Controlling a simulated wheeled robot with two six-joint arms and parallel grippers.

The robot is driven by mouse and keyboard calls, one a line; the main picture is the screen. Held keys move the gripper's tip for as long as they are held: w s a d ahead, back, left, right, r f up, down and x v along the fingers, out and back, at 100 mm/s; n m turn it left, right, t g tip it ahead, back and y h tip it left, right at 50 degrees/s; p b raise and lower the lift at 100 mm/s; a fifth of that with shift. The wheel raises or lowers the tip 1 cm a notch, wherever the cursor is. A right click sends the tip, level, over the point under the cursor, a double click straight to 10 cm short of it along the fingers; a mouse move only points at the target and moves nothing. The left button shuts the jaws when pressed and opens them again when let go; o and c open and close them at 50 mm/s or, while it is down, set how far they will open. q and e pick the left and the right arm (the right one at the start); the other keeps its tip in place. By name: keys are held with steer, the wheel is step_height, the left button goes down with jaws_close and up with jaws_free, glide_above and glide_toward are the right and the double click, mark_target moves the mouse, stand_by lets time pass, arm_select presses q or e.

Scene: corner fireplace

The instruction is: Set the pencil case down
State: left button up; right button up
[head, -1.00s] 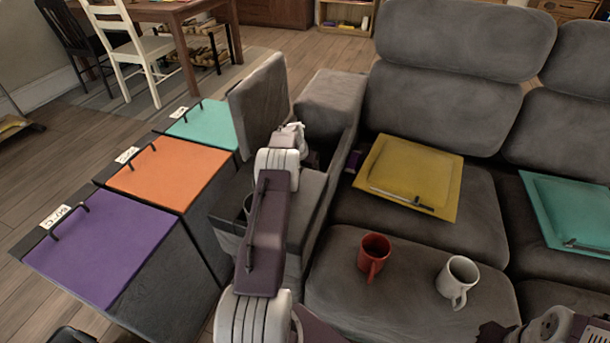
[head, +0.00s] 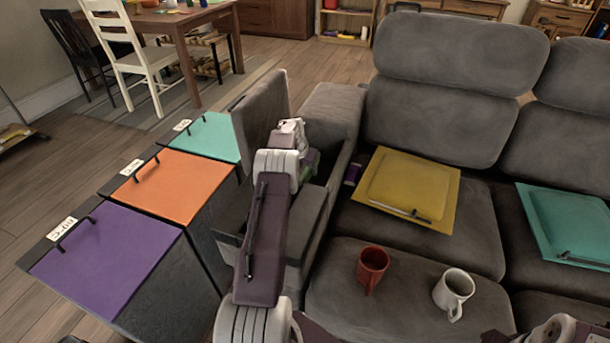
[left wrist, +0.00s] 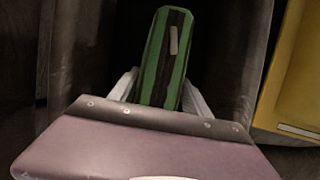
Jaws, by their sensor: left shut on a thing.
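The pencil case is green with dark stripes and a small grey tab; it fills the middle of the left wrist view (left wrist: 160,45). My left gripper (left wrist: 160,84) is shut on it, with one pale finger on each side. In the head view only a small green part of the case (head: 308,173) shows beside my left gripper (head: 303,160), which is over the gap by the sofa's armrest. My arm hides most of the case there. What lies under the case is dark, and I cannot tell whether it touches anything. My right gripper is not in view.
Purple (head: 110,260), orange (head: 175,185) and teal (head: 207,135) lidded bins stand left of my arm.

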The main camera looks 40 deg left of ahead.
arm_select(q)
steer(key=shift+r+p, duration=0.3)
steer(key=shift+r, duration=1.35)
